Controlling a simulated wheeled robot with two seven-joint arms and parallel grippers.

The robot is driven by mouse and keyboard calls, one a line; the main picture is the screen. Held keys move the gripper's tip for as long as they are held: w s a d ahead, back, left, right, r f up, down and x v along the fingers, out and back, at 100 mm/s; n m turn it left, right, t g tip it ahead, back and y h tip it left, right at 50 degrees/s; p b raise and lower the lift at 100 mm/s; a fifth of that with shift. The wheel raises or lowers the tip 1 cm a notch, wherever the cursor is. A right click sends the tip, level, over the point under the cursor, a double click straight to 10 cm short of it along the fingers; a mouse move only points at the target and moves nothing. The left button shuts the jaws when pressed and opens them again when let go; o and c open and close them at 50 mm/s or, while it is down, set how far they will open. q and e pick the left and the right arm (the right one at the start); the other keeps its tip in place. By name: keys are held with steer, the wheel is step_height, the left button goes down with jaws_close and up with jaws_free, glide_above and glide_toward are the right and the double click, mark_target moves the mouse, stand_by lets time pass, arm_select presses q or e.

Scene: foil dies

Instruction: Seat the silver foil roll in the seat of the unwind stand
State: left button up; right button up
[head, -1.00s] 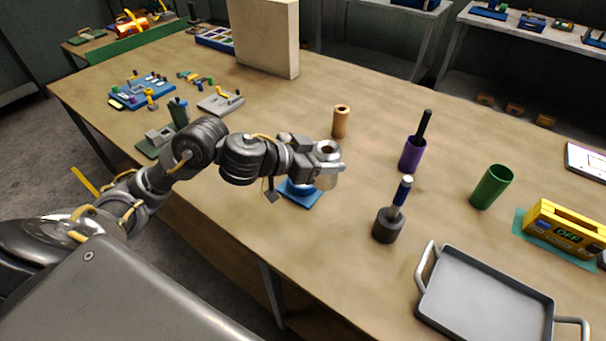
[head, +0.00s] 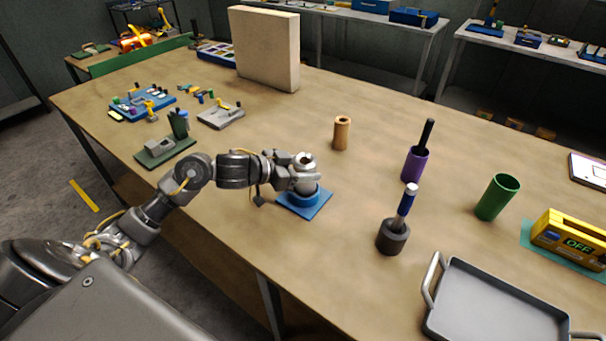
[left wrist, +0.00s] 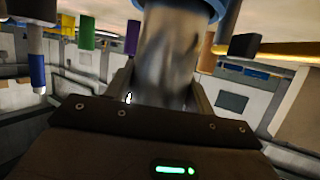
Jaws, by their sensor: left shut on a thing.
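The silver foil roll (head: 304,159) stands roughly upright in my left gripper (head: 304,178), its open top end showing in the head view. The unwind stand is a blue square base (head: 318,207) with a round blue seat (head: 303,197) directly below the gripper. In the left wrist view the grey roll (left wrist: 168,55) is between the fingers, and its end meets the blue ring of the seat (left wrist: 205,6). My fingers hide part of the seat, so I cannot tell how deep the roll sits. My right gripper is not in view.
A copper roll (head: 342,133) stands behind the stand. A dark holder with a blue-handled tool (head: 393,237), a purple cup (head: 414,164), a green cup (head: 497,197) and a grey tray (head: 500,305) are to the right. A beige block (head: 265,50) stands at the back.

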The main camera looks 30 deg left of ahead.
arm_select(q)
steer(key=shift+s+d+f, duration=0.1)
steer(key=shift+s+f, duration=0.1)
steer(key=shift+f, duration=0.45)
steer(key=shift+s+d+f, duration=0.1)
steer(key=shift+s+f, duration=0.1)
steer(key=shift+f, duration=0.4)
jaws_close()
steer(key=o, duration=1.1)
jaws_free()
steer(key=shift+f, duration=0.1)
steer(key=o, duration=0.3)
steer(key=shift+w+a+f, duration=0.1)
steer(key=shift+w+a, duration=0.05)
steer(key=shift+w, duration=0.35)
steer(key=shift+s+r, duration=0.25)
steer(key=shift+r, duration=0.1)
steer(key=shift+r+b+v, duration=0.15)
steer(key=shift+b+v, duration=0.05)
steer(key=shift+v, duration=2.75)
steer(key=shift+r+b+v, duration=0.15)
steer(key=shift+v, duration=2.8)
steer(key=shift+w, duration=0.15)
